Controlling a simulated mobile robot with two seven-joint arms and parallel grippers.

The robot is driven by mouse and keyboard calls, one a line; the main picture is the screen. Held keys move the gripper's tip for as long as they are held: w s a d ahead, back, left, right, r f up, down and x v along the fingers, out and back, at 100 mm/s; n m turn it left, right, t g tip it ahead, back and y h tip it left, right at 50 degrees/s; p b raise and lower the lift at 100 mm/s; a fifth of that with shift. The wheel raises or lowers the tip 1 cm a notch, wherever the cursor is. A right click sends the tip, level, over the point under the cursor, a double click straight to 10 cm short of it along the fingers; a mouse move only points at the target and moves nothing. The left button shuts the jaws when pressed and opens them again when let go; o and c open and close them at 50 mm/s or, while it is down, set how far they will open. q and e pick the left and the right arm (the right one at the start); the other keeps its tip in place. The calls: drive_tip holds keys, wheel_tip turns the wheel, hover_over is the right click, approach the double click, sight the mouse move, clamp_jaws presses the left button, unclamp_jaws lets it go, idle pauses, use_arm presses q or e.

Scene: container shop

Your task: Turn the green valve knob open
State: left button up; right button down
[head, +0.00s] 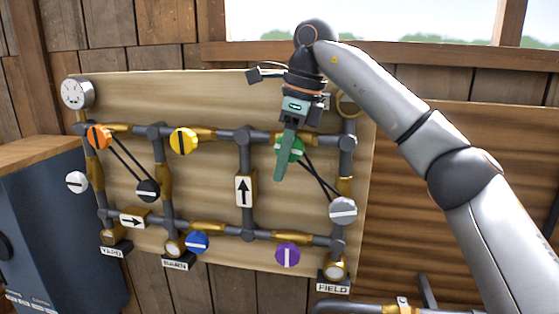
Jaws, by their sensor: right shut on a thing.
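The green valve knob (298,150) is on the upper pipe, at the right part of the wooden pipe board. My right gripper (284,165) is in front of it, pointing down, with its green finger across the knob's left part. It is shut on the green knob. The finger hides much of the knob, and a short white mark shows at its right. The knob's exact angle is hard to tell. My left gripper is not in view.
Other knobs on the board are orange (99,137), yellow (184,141), black (148,190), blue (196,242), purple (287,255) and grey (343,211). A gauge (76,93) sits at top left. A dark blue cabinet (55,235) stands at left.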

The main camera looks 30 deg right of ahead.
drive_tip(key=shift+s+d+g+h, duration=0.15)
drive_tip(key=shift+d+g+h, duration=0.1)
drive_tip(key=shift+g+h, duration=0.5)
drive_tip(key=shift+d+f+h, duration=0.1)
drive_tip(key=shift+f+h, duration=0.05)
drive_tip(key=shift+h, duration=0.3)
drive_tip(key=c, duration=0.8)
unclamp_jaws()
drive_tip(key=shift+o, duration=0.2)
